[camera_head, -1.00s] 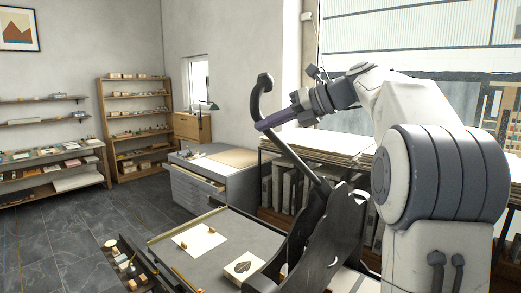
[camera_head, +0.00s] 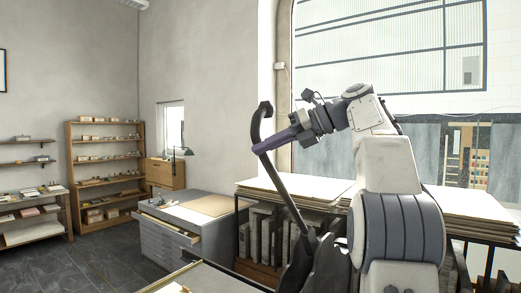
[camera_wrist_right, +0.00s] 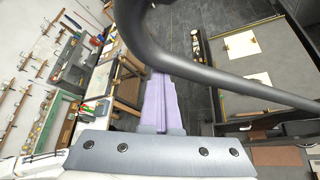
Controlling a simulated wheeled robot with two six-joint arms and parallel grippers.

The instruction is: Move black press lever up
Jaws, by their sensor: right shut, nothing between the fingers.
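The black press lever (camera_head: 283,190) slants up and left from the dark press body (camera_head: 327,265), with a curved handle at its top. My right gripper (camera_head: 258,149) reaches in from the right. Its purple fingers are shut and empty, crossing the lever just below the curved handle. In the right wrist view the lever (camera_wrist_right: 240,83) runs across the tips of the shut fingers (camera_wrist_right: 160,80). I cannot tell whether they touch it. My left gripper is not in view.
A grey drawer cabinet (camera_head: 170,240) with one drawer open stands left of the lever. A rack with stacked sheets (camera_head: 300,190) is behind it. The press bed's edge (camera_head: 165,281) shows at the bottom. Wooden shelves (camera_head: 70,180) stand far left. Space above the lever looks clear.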

